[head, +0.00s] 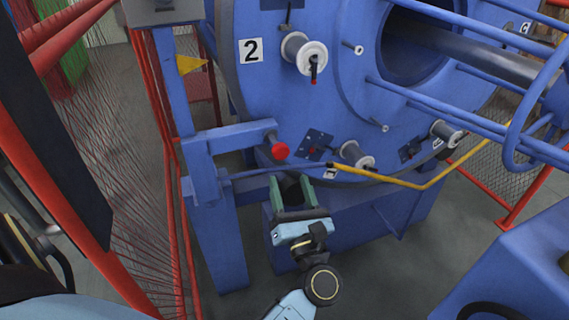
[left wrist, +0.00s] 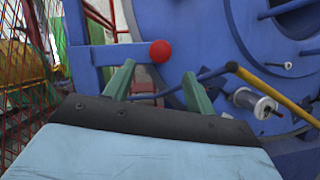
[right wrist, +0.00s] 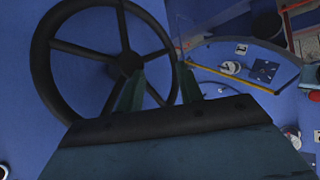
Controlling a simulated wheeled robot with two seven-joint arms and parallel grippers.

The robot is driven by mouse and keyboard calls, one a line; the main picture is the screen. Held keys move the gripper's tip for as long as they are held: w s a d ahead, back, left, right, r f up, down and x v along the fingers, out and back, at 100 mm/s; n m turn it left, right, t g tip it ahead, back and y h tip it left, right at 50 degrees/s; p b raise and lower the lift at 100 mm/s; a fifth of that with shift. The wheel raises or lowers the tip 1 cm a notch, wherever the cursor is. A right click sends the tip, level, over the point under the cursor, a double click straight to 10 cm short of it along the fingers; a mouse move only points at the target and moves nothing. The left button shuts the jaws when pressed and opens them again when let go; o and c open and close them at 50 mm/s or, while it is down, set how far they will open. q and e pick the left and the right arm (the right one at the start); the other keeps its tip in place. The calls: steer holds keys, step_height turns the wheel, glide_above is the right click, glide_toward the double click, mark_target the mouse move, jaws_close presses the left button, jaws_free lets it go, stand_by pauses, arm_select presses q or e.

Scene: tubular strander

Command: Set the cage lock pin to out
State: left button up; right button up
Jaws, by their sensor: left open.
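The cage lock pin shows as a red round knob (head: 280,150) on a short rod at the end of a blue bracket arm (head: 232,136), beside the big blue cage disc. In the left wrist view the red knob (left wrist: 160,52) lies just beyond and above the space between my fingertips. My left gripper (head: 289,183) has its green fingers apart and empty, a little below the knob in the head view and not touching it. My right gripper (right wrist: 160,75) has its fingers apart with nothing between them, in front of a black handwheel (right wrist: 125,63); it does not show in the head view.
Bobbins (head: 310,55) sit on the disc. Red posts and wire mesh (head: 120,170) stand at left. A blue housing (head: 515,270) is at lower right.

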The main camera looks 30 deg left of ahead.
arm_select(q)
steer(key=shift+v, duration=2.6)
